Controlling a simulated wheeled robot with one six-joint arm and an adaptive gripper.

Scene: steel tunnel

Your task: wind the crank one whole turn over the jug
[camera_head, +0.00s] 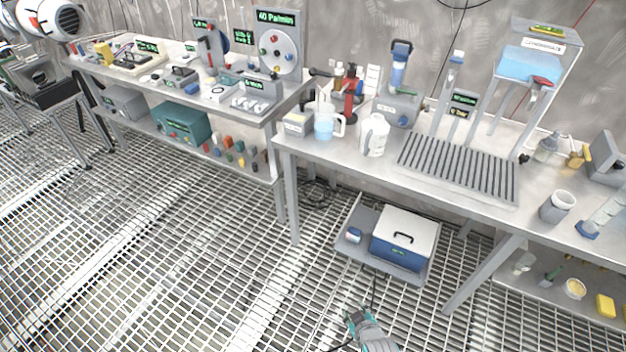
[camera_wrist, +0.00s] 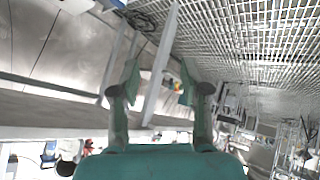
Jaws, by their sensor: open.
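On the middle bench, a red stand-like device (camera_head: 352,97) with dark parts stands near the wall. A dark knob or handle (camera_head: 320,72) sticks out to its left; I cannot make out clearly whether it is the crank. A clear jug (camera_head: 325,126) with pale blue liquid stands in front of it, and a white lidded pitcher (camera_head: 375,136) stands to the jug's right. My gripper (camera_head: 356,318) is low in front of the bench, over the grating, well apart from all of these. In the wrist view my gripper (camera_wrist: 158,84) has its teal fingers spread, with nothing between them.
A small beige box (camera_head: 298,123) sits left of the jug, and a slatted drain tray (camera_head: 458,166) to the right. A blue-and-white cooler (camera_head: 403,238) rests on a low shelf under the bench. The left bench (camera_head: 240,113) carries instruments.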

